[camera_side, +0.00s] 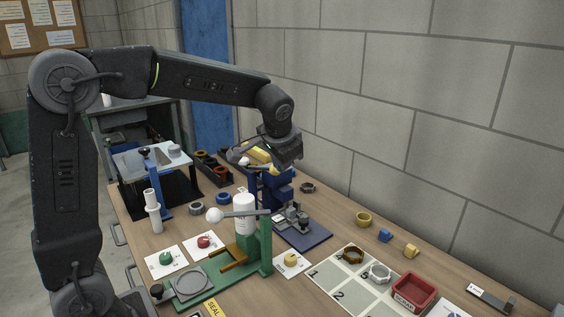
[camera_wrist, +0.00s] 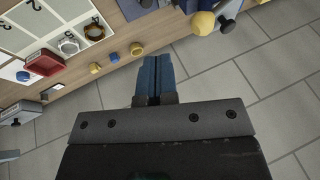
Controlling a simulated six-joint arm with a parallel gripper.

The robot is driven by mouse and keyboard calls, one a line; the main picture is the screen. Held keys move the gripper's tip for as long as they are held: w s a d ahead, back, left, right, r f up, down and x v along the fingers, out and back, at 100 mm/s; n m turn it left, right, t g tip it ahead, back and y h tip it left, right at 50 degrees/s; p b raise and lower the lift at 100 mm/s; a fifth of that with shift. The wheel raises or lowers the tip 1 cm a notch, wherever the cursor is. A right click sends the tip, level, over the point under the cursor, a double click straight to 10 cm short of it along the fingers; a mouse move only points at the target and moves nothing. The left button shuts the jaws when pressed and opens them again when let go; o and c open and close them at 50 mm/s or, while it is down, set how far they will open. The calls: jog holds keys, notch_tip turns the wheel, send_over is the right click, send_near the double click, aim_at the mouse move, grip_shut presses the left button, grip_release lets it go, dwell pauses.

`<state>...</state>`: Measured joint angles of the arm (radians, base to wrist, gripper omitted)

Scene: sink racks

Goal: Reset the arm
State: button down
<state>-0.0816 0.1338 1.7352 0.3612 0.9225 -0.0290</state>
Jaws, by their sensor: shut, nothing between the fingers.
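My gripper (camera_wrist: 155,62) shows in the wrist view with its two blue fingers together and nothing between them. In the side view my arm arches over the workbench, and the dark gripper body hangs above the back of the bench, near the wall. Its fingertips are hard to make out there against the blue and yellow items behind and below. The wooden bench (camera_side: 333,215) lies below with its items on it.
A red tray (camera_side: 414,292) and a numbered board (camera_side: 350,298) stand at the front right. A green fixture (camera_side: 265,258) holds a white bottle (camera_side: 244,213). A blue post (camera_side: 155,180) rises at the left. The block wall (camera_side: 450,130) runs close behind the bench.

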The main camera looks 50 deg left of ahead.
jog(key=s+d+h, duration=0.1)
jog(key=s+d, duration=0.3)
jog(key=s, duration=0.8)
jog(key=s+d+t+h, duration=0.1)
jog(key=s+d, duration=0.3)
jog(key=s, duration=0.7)
jog(key=shift+s+d+f+n+t+h, duration=0.3)
jog(key=shift+s+d+h, duration=0.1)
jog(key=shift+h, duration=0.4)
